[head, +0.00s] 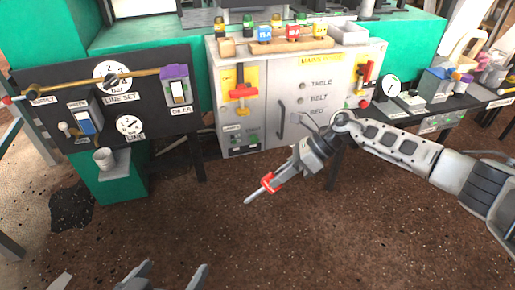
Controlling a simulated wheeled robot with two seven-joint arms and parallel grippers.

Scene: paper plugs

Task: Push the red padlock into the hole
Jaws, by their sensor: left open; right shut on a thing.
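The red padlock (268,180) is held in the jaws of my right gripper (274,182), in the air in front of the grey cabinet and above the brown floor. A pale pointed piece sticks out past the padlock, down and to the left. I cannot tell if it is part of the padlock or a finger. My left gripper (174,273) is at the bottom edge, open and empty, with only its fingertips showing. The hole is not clearly visible; several small fittings sit on the panels.
The grey cabinet (268,125) carries a red handle (243,93) and a lever. A dark panel (60,82) with gauges, a yellow bar and a purple-topped switch stands left. A cup (104,158) sits on a small shelf. A dark bench is at right. Floor in front is clear.

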